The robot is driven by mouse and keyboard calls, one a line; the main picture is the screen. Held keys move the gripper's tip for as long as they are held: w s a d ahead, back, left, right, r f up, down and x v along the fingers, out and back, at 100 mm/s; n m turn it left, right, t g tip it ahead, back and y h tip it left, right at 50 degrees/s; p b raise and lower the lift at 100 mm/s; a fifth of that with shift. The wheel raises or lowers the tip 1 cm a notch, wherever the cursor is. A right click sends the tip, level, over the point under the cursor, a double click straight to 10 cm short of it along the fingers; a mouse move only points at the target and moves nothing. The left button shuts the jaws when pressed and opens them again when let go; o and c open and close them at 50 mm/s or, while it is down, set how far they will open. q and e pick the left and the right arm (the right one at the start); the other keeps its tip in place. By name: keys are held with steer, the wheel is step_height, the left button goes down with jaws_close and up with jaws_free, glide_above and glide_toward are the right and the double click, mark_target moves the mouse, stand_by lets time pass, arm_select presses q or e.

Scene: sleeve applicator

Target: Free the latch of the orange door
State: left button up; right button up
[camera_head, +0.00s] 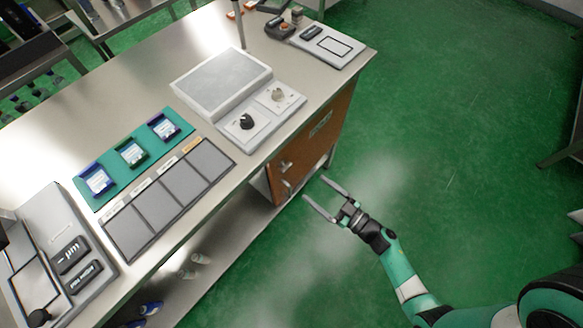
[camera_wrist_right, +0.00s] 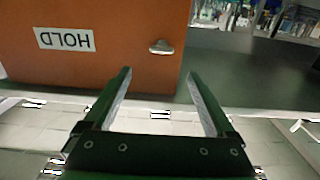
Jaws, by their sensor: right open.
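The orange door (camera_head: 308,146) is on the end of the workbench and looks shut. In the right wrist view the orange door (camera_wrist_right: 105,75) fills the upper left, with a white HOLD label (camera_wrist_right: 64,39) upside down. A small metal latch (camera_wrist_right: 162,47) sits near the door's right edge there; in the head view the latch (camera_head: 285,167) is small. My right gripper (camera_head: 314,188) is open and empty, its fingers pointing toward the door. In the wrist view the gripper (camera_wrist_right: 158,73) has its fingertips on either side below the latch, apparently apart from it. My left gripper is out of view.
The workbench top (camera_head: 205,50) holds a grey sloped panel (camera_head: 221,82), two knob plates, a teal tray (camera_head: 108,188) of small boxes and a dark sectioned mat (camera_head: 168,200). A lower shelf (camera_head: 215,235) runs below the bench. The green floor right of the door is clear.

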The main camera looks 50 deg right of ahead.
mark_target(288, 168)
steer(key=w+b, duration=0.1)
steer(key=w, duration=0.2)
steer(key=w+b, duration=0.1)
steer(key=w, duration=0.2)
steer(key=w+b, duration=0.1)
steer(key=w, duration=0.2)
steer(key=shift+w+a+f+b, duration=0.1)
steer(key=shift+w+a+b, duration=0.2)
steer(key=shift+w, duration=0.4)
steer(key=c, duration=1.4)
